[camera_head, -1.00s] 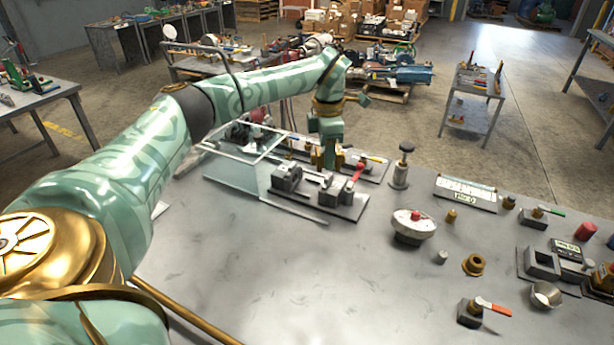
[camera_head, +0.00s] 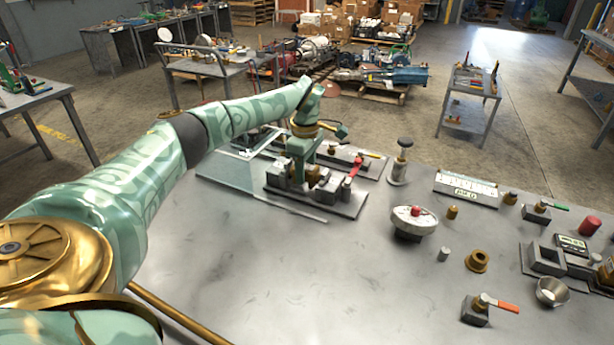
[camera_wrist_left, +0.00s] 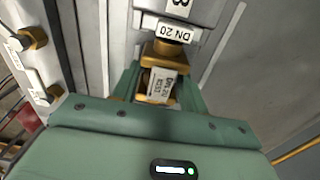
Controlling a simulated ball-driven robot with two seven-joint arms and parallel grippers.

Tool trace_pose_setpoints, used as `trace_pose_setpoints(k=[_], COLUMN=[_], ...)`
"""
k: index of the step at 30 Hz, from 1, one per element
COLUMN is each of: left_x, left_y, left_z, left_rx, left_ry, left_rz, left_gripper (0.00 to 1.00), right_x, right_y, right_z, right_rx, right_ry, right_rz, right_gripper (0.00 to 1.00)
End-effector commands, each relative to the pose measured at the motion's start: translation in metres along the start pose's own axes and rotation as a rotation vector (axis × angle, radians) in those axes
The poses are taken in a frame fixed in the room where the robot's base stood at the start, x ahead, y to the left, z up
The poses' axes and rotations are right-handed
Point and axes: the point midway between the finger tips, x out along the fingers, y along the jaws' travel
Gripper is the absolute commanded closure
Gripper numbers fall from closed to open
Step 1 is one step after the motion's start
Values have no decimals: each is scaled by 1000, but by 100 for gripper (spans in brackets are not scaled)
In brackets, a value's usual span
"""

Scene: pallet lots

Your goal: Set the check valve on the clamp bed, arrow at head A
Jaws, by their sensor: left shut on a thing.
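My left gripper (camera_head: 304,170) is over the clamp bed (camera_head: 335,205), a grey fixture with blocks and a red-handled lever (camera_head: 356,164). In the left wrist view the green fingers (camera_wrist_left: 158,90) are shut on the brass check valve (camera_wrist_left: 162,56), which carries a white tag marked DN 20. The valve is in line with the bed's grey channel, close to a label reading DN 20 (camera_wrist_left: 170,29) and a second label that looks like B (camera_wrist_left: 178,5). Whether the valve touches the bed cannot be told. I see no arrow on it. My right gripper is not in view.
A black-knobbed post (camera_head: 400,165), a round grey device with a red knob (camera_head: 414,220) and brass fittings (camera_head: 477,261) stand to the right. The table's front middle (camera_head: 300,285) is bare.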

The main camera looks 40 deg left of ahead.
Motion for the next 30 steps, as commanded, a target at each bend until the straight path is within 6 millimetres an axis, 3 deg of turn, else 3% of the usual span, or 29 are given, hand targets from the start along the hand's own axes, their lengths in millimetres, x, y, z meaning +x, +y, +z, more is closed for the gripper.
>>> trace_pose_setpoints(k=[1,3,13,14,16,26,30], left_x=[13,17,17,18,18,14,-12], left_y=[0,0,0,0,0,0,0], left_z=[0,0,0,0,0,0,0], left_rx=[1,0,-1,-1,-1,-1,-1], left_ry=[1,-1,0,1,1,-1,-1], left_rz=[-4,-3,-1,-1,-1,-1,5], left_gripper=[97,97,97,51,35,35,35], right_x=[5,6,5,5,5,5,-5], right_y=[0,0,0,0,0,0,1], right_z=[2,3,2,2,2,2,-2], right_rx=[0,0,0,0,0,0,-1], right_ry=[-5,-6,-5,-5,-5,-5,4], right_rz=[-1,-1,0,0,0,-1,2], right_gripper=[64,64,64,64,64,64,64])
